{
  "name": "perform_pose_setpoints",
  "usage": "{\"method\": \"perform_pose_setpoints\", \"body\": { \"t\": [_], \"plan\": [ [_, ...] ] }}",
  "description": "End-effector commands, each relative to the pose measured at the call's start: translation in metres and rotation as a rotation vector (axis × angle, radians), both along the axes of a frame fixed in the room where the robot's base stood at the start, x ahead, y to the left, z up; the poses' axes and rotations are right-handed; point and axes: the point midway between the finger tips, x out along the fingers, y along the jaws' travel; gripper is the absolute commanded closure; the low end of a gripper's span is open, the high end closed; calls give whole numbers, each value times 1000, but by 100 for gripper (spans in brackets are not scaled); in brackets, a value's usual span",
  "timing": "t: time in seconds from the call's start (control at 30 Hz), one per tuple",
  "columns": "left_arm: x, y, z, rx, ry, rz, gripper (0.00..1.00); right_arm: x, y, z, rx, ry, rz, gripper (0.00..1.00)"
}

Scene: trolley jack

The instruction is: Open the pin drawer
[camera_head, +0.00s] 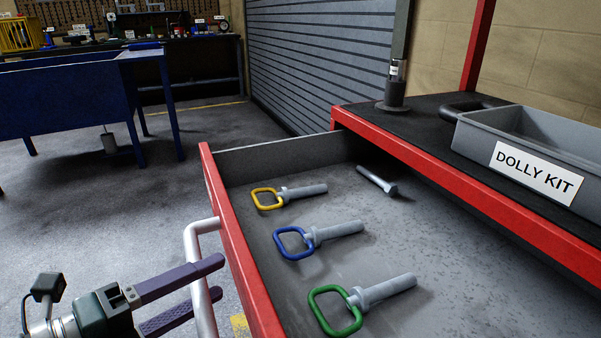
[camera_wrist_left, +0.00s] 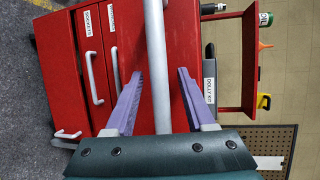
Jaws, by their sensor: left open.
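The pin drawer (camera_head: 235,245), with a red front and grey inside, stands pulled out from the red cabinet (camera_head: 470,190). Inside lie three grey pins with a yellow ring (camera_head: 266,207), a blue ring (camera_head: 290,256) and a green ring (camera_head: 317,310), plus a loose grey bolt (camera_head: 377,180). The drawer's pale bar handle (camera_head: 196,255) shows on its front; it also crosses the left wrist view (camera_wrist_left: 157,45). My left gripper (camera_head: 218,277) is open, its purple fingers on either side of the bar. Whether they touch it I cannot tell. My right gripper is not in view.
A grey DOLLY KIT tray (camera_head: 482,136) sits on the cabinet top. The left wrist view shows other closed, labelled drawers (camera_wrist_left: 88,65) with pale handles. A blue bench (camera_head: 70,95) stands at the far left. The floor (camera_head: 110,190) between is clear.

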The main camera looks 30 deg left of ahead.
Motion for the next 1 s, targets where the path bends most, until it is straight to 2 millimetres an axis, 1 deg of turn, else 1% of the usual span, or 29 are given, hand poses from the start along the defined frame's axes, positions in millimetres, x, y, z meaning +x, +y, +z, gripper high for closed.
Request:
{"method": "perform_pose_setpoints", "body": {
  "t": [0.13, 0.23, 0.5, 0.6, 0.7, 0.8, 1.0],
  "plan": [
    [-3, 1, 0, -1, 1, 0, 45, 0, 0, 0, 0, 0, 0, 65],
    [-14, 3, 2, -1, 4, 2, 45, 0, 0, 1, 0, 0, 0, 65],
    [-66, 17, 11, -1, 5, 2, 45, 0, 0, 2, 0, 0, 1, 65],
    [-81, 21, 14, -1, 3, 2, 45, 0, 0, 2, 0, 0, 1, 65],
    [-90, 24, 16, 1, 2, 1, 45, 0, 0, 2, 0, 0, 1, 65],
    [-94, 25, 18, 0, 0, 0, 45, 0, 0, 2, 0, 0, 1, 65],
    [-95, 25, 18, 0, 0, 0, 45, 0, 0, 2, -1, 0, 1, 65]
  ]
}}
